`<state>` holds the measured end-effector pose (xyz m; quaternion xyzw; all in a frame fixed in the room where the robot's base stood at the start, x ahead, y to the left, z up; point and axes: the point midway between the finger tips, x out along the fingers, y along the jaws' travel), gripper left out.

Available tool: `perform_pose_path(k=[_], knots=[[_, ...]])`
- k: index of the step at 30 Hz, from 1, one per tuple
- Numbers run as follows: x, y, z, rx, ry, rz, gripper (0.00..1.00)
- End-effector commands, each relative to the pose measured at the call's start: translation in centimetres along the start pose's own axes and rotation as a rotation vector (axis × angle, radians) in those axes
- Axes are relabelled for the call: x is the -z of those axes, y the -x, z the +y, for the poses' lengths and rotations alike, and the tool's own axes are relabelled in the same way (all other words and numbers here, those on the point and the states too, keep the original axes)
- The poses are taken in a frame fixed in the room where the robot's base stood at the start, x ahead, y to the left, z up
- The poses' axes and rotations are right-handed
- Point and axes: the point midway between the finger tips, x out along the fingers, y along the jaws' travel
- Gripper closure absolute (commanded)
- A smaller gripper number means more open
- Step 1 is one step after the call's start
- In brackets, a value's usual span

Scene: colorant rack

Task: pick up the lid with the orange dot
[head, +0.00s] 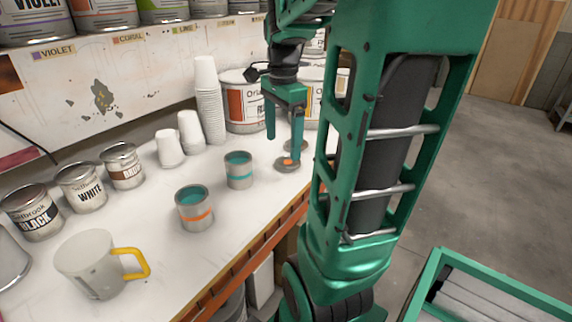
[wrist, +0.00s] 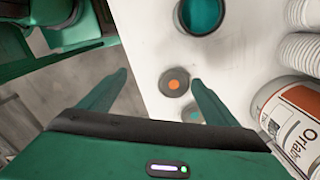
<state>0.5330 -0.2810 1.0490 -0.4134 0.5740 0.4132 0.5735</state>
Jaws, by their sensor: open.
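The lid with the orange dot (head: 287,164) is a small dark disc lying flat on the white bench top near its right edge. In the wrist view the lid (wrist: 174,82) appears between my fingers, close to the right fingertip. A second lid with a teal dot (wrist: 192,113) lies beside it, partly hidden by my right finger. My gripper (head: 282,149) points down, open and empty, around or just above the orange-dot lid. In the wrist view my gripper (wrist: 157,77) has its fingers wide apart. The exact height above the lid is unclear.
An open teal-striped can (head: 239,171) and an orange-striped can (head: 195,211) stand left of the lids. Stacked white cups (head: 209,100) and a large paint can (head: 240,105) stand behind. A mug (head: 92,264) is at the front left.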

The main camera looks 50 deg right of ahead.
Motion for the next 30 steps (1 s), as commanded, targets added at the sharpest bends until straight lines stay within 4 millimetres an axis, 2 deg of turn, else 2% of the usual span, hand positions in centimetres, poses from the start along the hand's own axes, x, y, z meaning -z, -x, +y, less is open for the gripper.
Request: perform_pose_path(k=[3,10,14,22,30], knots=[[2.0,0.7,-2.2,-0.002,-0.213,0.000,0.17],[4.0,1.4,-4.3,-0.002,-0.451,0.000,0.17],[4.3,0.6,-4.6,-0.003,-0.487,-0.001,0.17],[4.4,-3.2,-4.5,-0.003,-0.489,-0.001,0.17],[4.4,-5.0,-4.4,-0.003,-0.488,-0.001,0.17]])
